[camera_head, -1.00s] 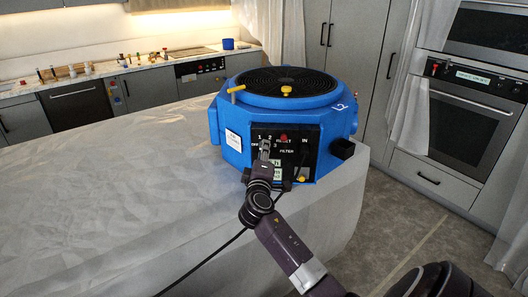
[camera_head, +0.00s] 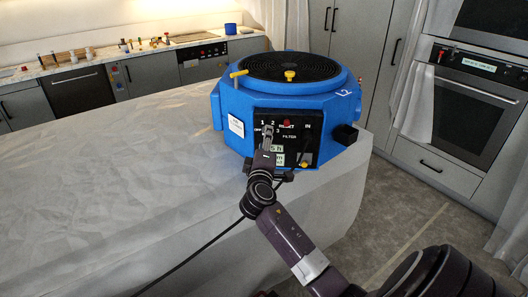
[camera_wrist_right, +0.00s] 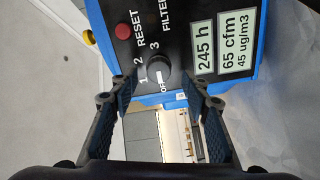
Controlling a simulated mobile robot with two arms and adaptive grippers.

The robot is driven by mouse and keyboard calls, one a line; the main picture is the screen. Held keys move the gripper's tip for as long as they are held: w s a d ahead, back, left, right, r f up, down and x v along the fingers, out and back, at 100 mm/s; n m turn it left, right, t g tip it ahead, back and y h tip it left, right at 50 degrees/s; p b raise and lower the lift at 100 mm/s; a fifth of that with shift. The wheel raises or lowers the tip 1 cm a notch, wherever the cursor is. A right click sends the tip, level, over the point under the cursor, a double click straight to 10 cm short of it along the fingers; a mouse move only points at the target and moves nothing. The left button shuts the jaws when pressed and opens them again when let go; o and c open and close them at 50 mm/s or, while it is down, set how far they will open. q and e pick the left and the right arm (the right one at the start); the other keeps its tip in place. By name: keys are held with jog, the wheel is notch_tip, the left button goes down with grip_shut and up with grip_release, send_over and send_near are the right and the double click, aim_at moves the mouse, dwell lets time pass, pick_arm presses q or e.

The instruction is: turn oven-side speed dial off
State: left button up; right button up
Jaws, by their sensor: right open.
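In the right wrist view the black speed dial (camera_wrist_right: 157,62) sits beside the labels 1, 2, 3 and OFF. I cannot tell which mark it points to. My right gripper (camera_head: 268,133) is at the left part of the panel and hides the dial in the head view. In the wrist view its open fingers (camera_wrist_right: 160,82) stand on either side of the dial, with gaps showing. Contact cannot be told. My left gripper is not in view.
A red RESET button (camera_wrist_right: 123,31) is close to the dial. A yellow handle (camera_head: 239,74) and a yellow knob (camera_head: 290,75) are on the machine's top. The oven (camera_head: 470,115) stands at the right. The sheet-covered counter (camera_head: 110,180) is clear at left.

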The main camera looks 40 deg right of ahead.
jog(key=v, duration=1)
jog(key=shift+a, duration=0.15)
